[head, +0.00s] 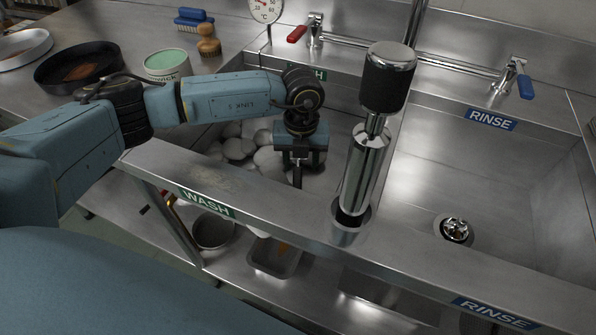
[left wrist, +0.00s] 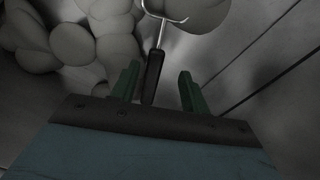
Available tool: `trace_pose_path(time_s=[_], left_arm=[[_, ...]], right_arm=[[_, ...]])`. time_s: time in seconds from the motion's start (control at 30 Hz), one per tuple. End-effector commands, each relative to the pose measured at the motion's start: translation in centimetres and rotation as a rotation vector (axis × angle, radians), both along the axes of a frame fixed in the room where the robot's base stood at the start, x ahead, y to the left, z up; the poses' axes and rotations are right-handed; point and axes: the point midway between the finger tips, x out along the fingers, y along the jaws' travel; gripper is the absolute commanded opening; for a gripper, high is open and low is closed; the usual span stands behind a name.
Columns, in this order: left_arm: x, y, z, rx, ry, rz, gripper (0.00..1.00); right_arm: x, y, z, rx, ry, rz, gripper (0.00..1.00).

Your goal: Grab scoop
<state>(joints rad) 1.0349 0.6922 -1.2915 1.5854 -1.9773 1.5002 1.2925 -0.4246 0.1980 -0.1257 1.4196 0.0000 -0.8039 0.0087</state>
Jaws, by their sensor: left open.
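The scoop (left wrist: 152,76) shows in the left wrist view as a black handle with a thin metal shaft and a curved metal end at the top. Its handle lies between the two green fingers of my left gripper (left wrist: 160,88), nearer the left finger. The fingers stand apart, with a gap on the right side. I cannot tell how far the handle is below the fingertips. In the head view my left gripper (head: 297,178) points down into the wash sink; the scoop cannot be made out clearly there. My right gripper is not in view.
Pale rounded things (head: 238,148) lie in the wash basin beside my gripper; they crowd the left wrist view too (left wrist: 72,45). The sink's front rim (head: 255,200) and a chrome post with a black grip (head: 387,82) stand close. The rinse basin (head: 465,165) is mostly empty.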

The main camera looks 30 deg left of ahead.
Motion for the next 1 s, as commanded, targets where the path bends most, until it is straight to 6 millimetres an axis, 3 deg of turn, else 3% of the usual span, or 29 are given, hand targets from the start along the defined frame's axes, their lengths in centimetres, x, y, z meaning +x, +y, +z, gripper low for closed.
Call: trace_pose_path(time_s=[0.43,0.77,1.0], left_arm=[[-0.5,0.7,-4.8,0.001,0.003,0.0,0.45],[-0.4,0.6,-5.3,0.0,0.0,-0.001,0.45],[-0.4,0.6,-5.2,0.0,0.0,-0.001,0.15]], right_arm=[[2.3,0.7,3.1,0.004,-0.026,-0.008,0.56],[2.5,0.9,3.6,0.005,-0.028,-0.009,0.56],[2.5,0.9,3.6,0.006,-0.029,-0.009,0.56]])
